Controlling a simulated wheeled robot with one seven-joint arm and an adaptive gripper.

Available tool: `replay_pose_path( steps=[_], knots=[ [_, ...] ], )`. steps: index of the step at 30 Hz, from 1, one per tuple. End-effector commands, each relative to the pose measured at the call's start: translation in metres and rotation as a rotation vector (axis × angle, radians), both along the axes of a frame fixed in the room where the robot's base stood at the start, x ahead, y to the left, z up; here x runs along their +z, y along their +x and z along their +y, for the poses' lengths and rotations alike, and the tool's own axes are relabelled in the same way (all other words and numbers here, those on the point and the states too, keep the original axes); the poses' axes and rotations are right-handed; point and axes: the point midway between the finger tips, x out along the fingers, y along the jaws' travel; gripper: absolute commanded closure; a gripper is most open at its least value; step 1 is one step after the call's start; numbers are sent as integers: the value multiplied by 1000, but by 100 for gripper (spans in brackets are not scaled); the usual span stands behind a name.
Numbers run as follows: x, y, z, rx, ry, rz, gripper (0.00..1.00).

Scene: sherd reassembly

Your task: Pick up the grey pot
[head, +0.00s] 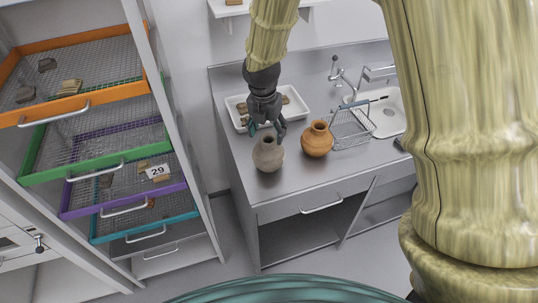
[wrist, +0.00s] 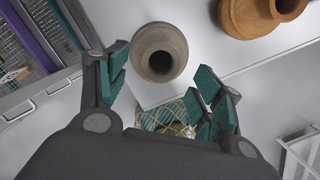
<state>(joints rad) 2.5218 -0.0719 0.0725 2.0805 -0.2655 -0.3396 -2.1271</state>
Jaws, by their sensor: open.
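The grey pot (head: 268,154) stands upright on the metal counter near its left front edge. In the wrist view the grey pot (wrist: 159,52) shows from above, its round mouth visible, ahead of and between the fingers. My gripper (head: 268,132) is above and just behind the grey pot in the head view. In the wrist view my gripper (wrist: 160,88) has its teal-padded fingers spread wide with nothing between the pads. I cannot tell whether a finger touches the pot.
An orange-brown pot (head: 317,139) stands close on the right, also in the wrist view (wrist: 252,16). A white tray (head: 299,112) with sherds lies behind my gripper. A wire rack (head: 352,129) and sink (head: 386,122) are further right. Mesh drawers (head: 95,148) stand left. The counter front is clear.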

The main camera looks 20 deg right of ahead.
Motion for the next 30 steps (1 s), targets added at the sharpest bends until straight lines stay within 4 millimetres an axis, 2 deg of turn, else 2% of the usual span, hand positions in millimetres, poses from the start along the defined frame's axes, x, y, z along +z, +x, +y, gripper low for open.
replay_pose_path(
  steps=[15,26,27,30],
  knots=[
    [-42,6,-7,0,-1,2,34],
    [-48,6,-8,-1,-1,1,34],
    [-48,6,-8,-1,-1,1,35],
    [-48,6,-8,-1,-1,1,54]
  ],
)
